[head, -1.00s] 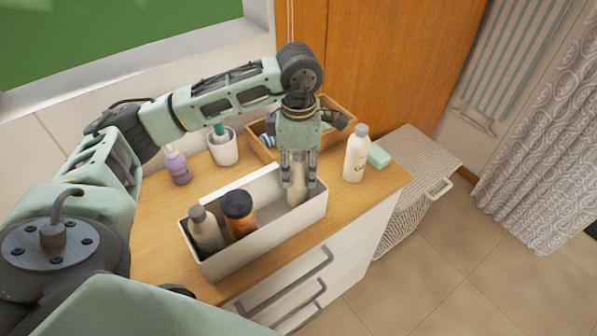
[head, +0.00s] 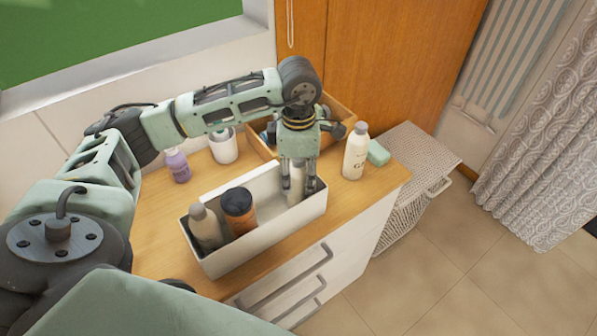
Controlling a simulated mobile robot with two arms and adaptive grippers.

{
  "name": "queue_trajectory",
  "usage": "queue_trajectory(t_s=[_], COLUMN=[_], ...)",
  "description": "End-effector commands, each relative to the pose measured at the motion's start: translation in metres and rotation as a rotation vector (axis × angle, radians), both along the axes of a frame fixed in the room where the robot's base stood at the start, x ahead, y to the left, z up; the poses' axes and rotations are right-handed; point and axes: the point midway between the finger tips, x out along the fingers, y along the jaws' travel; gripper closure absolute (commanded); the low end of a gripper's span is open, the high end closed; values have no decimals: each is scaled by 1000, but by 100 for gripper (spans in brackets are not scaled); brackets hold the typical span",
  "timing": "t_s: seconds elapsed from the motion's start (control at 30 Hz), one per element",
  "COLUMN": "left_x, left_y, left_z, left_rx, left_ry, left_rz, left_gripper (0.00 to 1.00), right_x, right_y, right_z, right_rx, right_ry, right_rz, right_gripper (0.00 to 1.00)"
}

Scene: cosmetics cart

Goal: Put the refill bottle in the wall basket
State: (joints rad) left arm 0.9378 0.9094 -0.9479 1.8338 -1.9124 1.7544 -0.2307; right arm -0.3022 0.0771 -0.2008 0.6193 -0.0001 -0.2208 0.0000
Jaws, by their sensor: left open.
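A pale bottle (head: 296,190), which looks like the refill bottle, stands inside the right end of the long white basket (head: 268,243). Its top is hidden by my left gripper. My left gripper (head: 298,189) points down over that end of the basket, open, with one finger on each side of the bottle. I cannot tell whether either finger touches it. My right gripper is not in view.
The white basket also holds a grey-capped bottle (head: 206,229) and a dark-lidded orange jar (head: 240,212). Behind are a purple bottle (head: 177,166), a white cup (head: 223,147) and a wooden tray (head: 338,112). A white bottle (head: 355,153) and green soap (head: 378,152) stand right.

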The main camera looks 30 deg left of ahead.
Motion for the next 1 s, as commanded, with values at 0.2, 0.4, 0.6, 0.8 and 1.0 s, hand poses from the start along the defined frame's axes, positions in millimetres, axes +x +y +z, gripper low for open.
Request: queue_trajectory(t_s=[0.2, 0.4, 0.6, 0.8, 1.0], left_x=[1, 1, 1, 0, 0], left_y=[0, -1, 0, 0, 0], left_z=[28, 74, 110, 122, 122], left_rx=[-1, -1, 0, 0, 0], left_ry=[-6, -8, -4, -1, 0], left_rz=[-1, -1, 0, 1, 1], left_gripper=[53, 53, 53, 53, 53], right_x=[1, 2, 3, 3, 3], right_y=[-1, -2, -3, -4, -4], right_z=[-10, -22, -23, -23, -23], right_rx=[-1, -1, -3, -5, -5], right_ry=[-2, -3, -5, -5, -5], right_rz=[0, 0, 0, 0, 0], right_gripper=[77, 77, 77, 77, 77])
